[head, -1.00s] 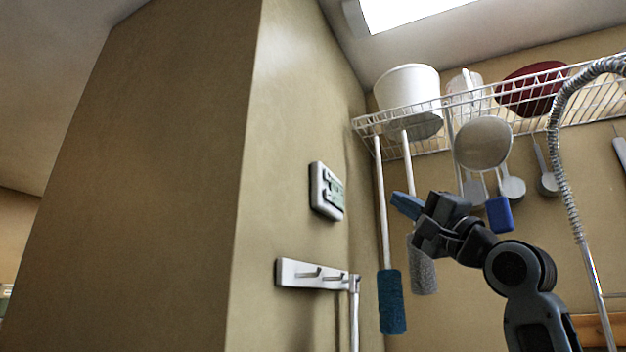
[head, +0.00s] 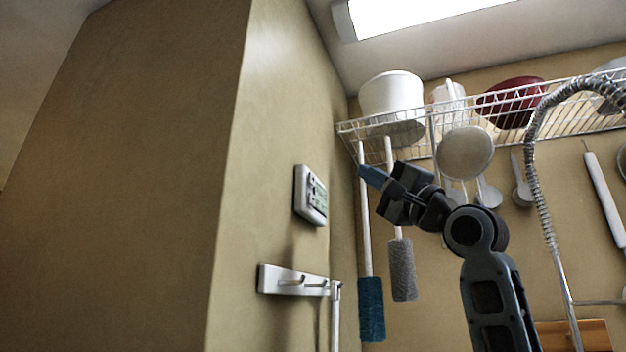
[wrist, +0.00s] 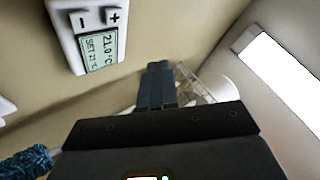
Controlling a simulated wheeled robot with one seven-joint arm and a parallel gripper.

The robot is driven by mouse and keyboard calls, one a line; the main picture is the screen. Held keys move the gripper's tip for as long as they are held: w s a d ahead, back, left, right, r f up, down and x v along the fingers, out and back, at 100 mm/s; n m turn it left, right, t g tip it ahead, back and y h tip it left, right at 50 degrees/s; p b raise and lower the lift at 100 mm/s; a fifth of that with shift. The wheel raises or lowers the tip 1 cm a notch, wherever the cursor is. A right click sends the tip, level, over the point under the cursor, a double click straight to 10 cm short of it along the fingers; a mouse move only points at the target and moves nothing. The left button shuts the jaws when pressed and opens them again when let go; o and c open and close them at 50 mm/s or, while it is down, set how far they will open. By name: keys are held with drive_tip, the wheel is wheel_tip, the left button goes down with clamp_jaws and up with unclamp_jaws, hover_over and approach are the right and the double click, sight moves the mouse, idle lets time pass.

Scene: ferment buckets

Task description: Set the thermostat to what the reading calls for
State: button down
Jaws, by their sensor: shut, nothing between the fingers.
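The thermostat (head: 311,195) is a white box on the tan wall, left of my gripper in the head view. In the wrist view the thermostat (wrist: 72,40) shows at the upper left, tilted, with a minus button (wrist: 82,21) and a plus button (wrist: 114,16). Its grey display (wrist: 102,51) shows 21.0 °C in large figures and a smaller SET line that seems to read 21 °C. My gripper (head: 368,175) is shut and empty, with blue fingers pointing toward the wall, apart from the thermostat. The closed fingertips (wrist: 157,68) show right of the thermostat in the wrist view.
A white hook rail (head: 292,281) is on the wall below the thermostat. A blue brush (head: 371,308) and a grey brush (head: 403,270) hang beyond my gripper. A wire shelf (head: 440,118) with a white bucket (head: 391,94) is above; a coiled hose (head: 541,190) is at right.

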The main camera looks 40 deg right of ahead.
drive_tip(key=w+a, duration=0.4)
drive_tip(key=w, duration=0.2)
drive_tip(key=shift+p, duration=0.4)
idle(1.8)
drive_tip(key=shift+w+a, duration=0.2)
drive_tip(key=shift+w, duration=0.05)
drive_tip(key=shift+w+a+p, duration=0.2)
drive_tip(key=shift+w+p, duration=0.15)
drive_tip(key=shift+w, duration=0.05)
idle(1.0)
drive_tip(key=shift+s, duration=0.1)
drive_tip(key=shift+s+d, duration=0.45)
drive_tip(key=shift+s, duration=0.2)
drive_tip(key=shift+s+d, duration=0.7)
drive_tip(key=shift+s, duration=0.35)
drive_tip(key=shift+s+d, duration=0.65)
drive_tip(key=shift+s, duration=0.35)
idle(0.8)
